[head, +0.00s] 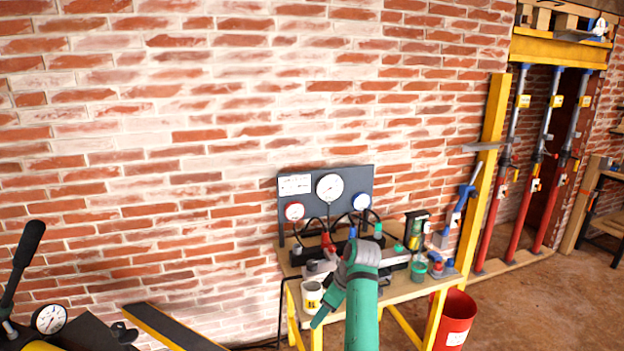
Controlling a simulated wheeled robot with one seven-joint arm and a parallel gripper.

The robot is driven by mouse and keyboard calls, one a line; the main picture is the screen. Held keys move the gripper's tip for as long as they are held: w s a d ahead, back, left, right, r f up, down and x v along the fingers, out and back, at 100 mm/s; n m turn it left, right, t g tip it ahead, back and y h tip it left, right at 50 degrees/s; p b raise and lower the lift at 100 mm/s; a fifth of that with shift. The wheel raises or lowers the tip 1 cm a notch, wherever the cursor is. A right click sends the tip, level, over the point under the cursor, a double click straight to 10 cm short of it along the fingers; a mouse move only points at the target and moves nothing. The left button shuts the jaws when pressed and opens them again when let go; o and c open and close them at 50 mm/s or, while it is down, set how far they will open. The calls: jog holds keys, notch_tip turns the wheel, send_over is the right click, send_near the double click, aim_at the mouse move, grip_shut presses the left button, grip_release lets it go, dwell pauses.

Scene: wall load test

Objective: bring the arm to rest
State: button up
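My green and grey arm rises from the bottom centre of the head view, in front of a workbench (405,289). Its grey joint shows at the top, and a green part slants down to the left from it. I cannot make out any gripper fingers, so whether the gripper holds anything is not shown.
A gauge panel (289,222) stands on the bench against the brick wall (150,150). A white tin (311,295) sits at the bench's front left. A red bucket (456,322) stands right of it. Red props (527,205) lean in the yellow-framed opening.

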jog(key=s+a+f+m+t, duration=0.2)
jog(key=s+f, duration=0.1)
jog(key=f, duration=0.8)
jog(key=s+a+f+m+t, duration=0.15)
jog(key=s+f, duration=0.25)
jog(key=f, duration=0.7)
jog(key=s+a+f+m+t+h, duration=0.1)
jog(key=s+f+m, duration=0.1)
jog(key=s+f, duration=0.45)
jog(key=s+a+f+m+t+h, duration=0.15)
jog(key=s+f, duration=0.25)
jog(key=s, duration=0.5)
jog(key=s+d+r+m+t+h, duration=0.1)
jog(key=s+r+m+t, duration=0.1)
jog(key=s, duration=0.8)
jog(key=s+d+r+m+t+h, duration=0.1)
jog(key=s+r+m, duration=0.15)
jog(key=s, duration=0.85)
jog(key=s+r+t, duration=0.4)
jog(key=s+r, duration=1.1)
jog(key=r, duration=0.4)
jog(key=shift+d+m, duration=0.35)
